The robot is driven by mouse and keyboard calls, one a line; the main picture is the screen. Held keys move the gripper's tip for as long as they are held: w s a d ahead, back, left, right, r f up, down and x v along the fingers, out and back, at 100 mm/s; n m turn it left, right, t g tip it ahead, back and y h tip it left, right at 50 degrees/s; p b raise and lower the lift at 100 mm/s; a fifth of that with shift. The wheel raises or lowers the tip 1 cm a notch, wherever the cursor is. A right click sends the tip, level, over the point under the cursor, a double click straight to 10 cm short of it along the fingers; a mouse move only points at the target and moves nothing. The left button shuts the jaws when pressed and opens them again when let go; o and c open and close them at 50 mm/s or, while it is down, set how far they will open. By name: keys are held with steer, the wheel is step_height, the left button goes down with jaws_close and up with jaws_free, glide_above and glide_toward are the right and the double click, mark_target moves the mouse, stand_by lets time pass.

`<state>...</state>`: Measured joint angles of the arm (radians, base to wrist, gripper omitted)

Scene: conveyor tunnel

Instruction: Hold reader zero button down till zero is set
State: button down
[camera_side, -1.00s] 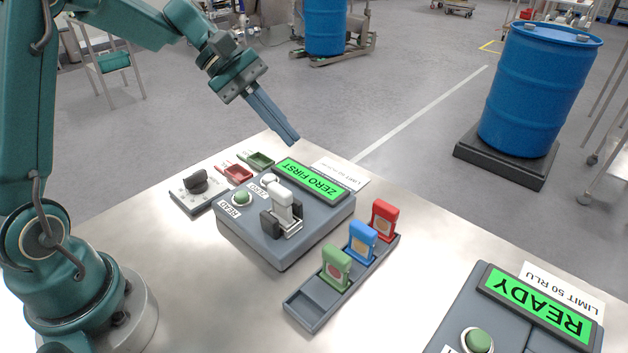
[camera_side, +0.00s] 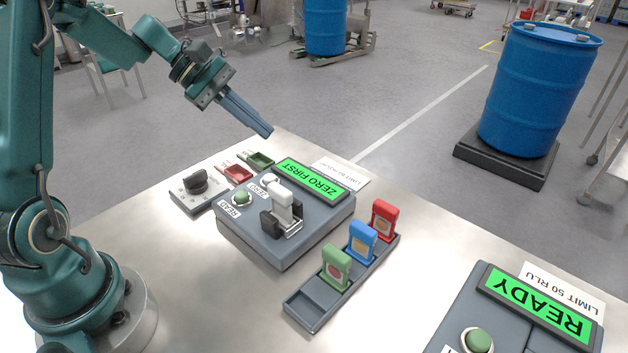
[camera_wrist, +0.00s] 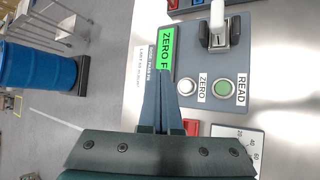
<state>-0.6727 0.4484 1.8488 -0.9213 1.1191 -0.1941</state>
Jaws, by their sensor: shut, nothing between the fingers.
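The reader (camera_side: 283,232) is a grey box on the metal table, with a green display (camera_side: 313,178) reading ZERO FIRST. Its white zero button (camera_side: 268,179) sits beside the ZERO label, and it also shows in the wrist view (camera_wrist: 185,87). A green READ button (camera_side: 241,198) is next to it. A white piece (camera_side: 281,200) stands upright in a dark holder on the reader. My gripper (camera_side: 268,132) is shut and empty, in the air above and behind the zero button in the side view. In the wrist view the fingertips (camera_wrist: 163,75) appear left of the button, apart from it.
A rack (camera_side: 325,296) holds green, blue and red pieces in front of the reader. A second reader (camera_side: 520,325) shows READY at lower right. A dial box (camera_side: 194,190) and red (camera_side: 236,173) and green (camera_side: 260,160) trays lie left of the reader.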

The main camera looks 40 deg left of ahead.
glide_toward(275, 176)
steer(key=shift+w+d+f, duration=0.45)
steer(key=shift+d, duration=0.25)
steer(key=shift+w+d+f, duration=0.45)
steer(key=shift+w+d, duration=0.05)
steer(key=shift+d, duration=0.15)
steer(key=shift+w+d+f, duration=0.45)
steer(key=shift+d+f, duration=0.05)
steer(key=shift+d, duration=0.2)
steer(key=shift+f, duration=0.1)
steer(key=shift+f, duration=0.3)
steer(key=shift+f, duration=0.55)
stand_by(3.6)
steer(key=shift+r, duration=1)
